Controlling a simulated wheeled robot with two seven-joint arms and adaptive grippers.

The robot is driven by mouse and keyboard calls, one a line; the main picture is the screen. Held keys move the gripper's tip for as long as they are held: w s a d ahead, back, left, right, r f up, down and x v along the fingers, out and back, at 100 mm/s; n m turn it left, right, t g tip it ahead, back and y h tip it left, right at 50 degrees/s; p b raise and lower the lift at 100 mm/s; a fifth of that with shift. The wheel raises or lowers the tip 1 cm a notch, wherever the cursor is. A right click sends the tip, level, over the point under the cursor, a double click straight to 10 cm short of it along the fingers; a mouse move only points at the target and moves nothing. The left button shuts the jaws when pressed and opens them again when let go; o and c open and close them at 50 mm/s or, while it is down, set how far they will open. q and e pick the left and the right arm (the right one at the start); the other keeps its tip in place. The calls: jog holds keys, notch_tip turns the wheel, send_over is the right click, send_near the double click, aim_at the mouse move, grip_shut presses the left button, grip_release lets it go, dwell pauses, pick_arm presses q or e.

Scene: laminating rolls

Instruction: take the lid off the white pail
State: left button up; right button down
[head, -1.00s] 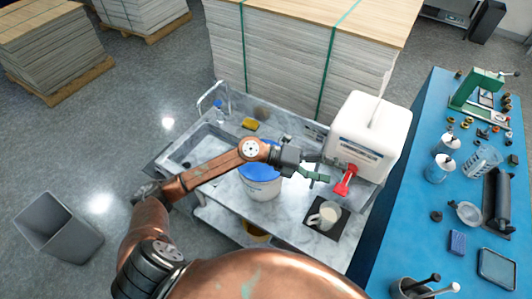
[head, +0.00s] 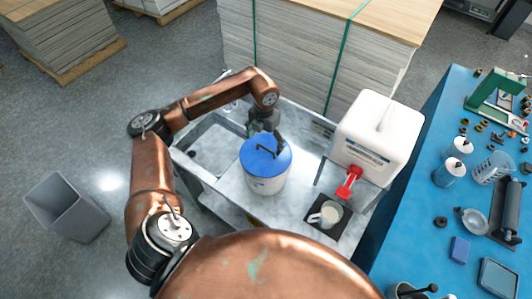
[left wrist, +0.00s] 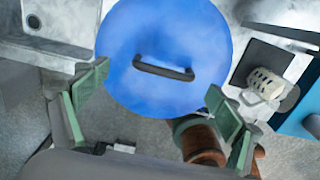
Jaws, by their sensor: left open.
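The white pail (head: 266,184) stands upright on the sink counter with its blue lid (head: 258,160) on top. The lid has a dark bar handle, seen clearly in the left wrist view (left wrist: 163,69). My left gripper (head: 274,146) is above the lid in the head view. In the left wrist view its two green-padded fingers (left wrist: 157,105) are spread wide, with the lid beyond and between them and nothing held. Whether a finger touches the lid cannot be told. My right gripper is not in view.
A white container with a red tap (head: 376,136) stands right of the pail. The sink basin (head: 212,150) is at left. A blue table (head: 412,220) with bottles and tools is at right.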

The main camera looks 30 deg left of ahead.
aim_at(266, 148)
pick_arm(q)
jog(key=shift+w+d+f+p, duration=0.15)
jog(key=shift+f+p, duration=0.2)
jog(key=shift+f, duration=0.65)
jog(key=shift+s+d+f+p, duration=0.1)
jog(key=shift+f+p, duration=0.2)
jog(key=shift+f, duration=0.65)
jog(key=shift+c, duration=0.4)
jog(key=c, duration=1.2)
jog(key=shift+r, duration=0.1)
